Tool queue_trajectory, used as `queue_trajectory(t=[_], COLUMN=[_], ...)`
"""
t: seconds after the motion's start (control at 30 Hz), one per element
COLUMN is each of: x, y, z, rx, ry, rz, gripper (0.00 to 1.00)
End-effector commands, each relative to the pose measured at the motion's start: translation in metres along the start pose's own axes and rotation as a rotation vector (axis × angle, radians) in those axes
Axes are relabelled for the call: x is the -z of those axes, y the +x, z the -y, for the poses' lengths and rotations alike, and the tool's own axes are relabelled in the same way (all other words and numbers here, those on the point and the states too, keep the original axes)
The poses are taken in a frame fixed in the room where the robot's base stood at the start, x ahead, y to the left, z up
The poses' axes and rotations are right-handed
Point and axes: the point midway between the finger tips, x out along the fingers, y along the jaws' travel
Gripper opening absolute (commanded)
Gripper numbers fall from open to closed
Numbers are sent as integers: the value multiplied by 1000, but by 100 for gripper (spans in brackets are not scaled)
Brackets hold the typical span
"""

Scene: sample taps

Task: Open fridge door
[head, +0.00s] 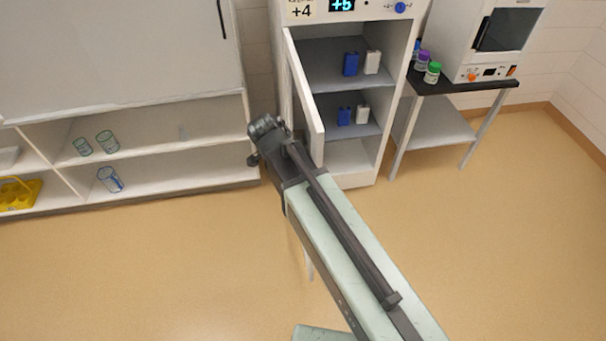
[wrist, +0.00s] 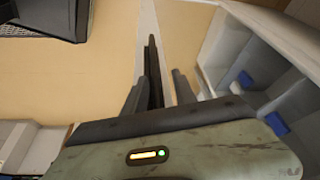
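The white fridge (head: 347,178) stands at top centre in the head view. Its door (head: 306,95) is swung outward, showing the shelves inside. My gripper (head: 262,128) is at the left, outer side of the door, and my wrist covers part of the door's lower edge. In the wrist view my gripper (wrist: 168,75) has its dark fingers apart. A pale upright strip, apparently the door's edge (wrist: 149,18), runs between or just behind them; I cannot tell whether they touch it. The fridge interior (wrist: 255,55) is on the right. The handle is not clearly visible.
Blue boxes (head: 350,64) and white boxes (head: 372,62) stand on the fridge shelves. A low white shelf unit (head: 190,172) with glassware is at left. A side table (head: 460,87) with jars and a machine is at right. The floor in front is clear.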

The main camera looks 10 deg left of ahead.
Motion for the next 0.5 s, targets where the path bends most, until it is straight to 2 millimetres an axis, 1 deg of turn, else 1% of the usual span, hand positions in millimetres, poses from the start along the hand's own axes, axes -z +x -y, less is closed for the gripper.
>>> queue_trajectory(t=[0.27,0.37,0.5], x=[0,1,3], y=[-2,-11,-34], z=[-1,0,0], rx=[-1,-1,0], ry=[0,0,-1], rz=[1,1,1], gripper=[33,33,33])
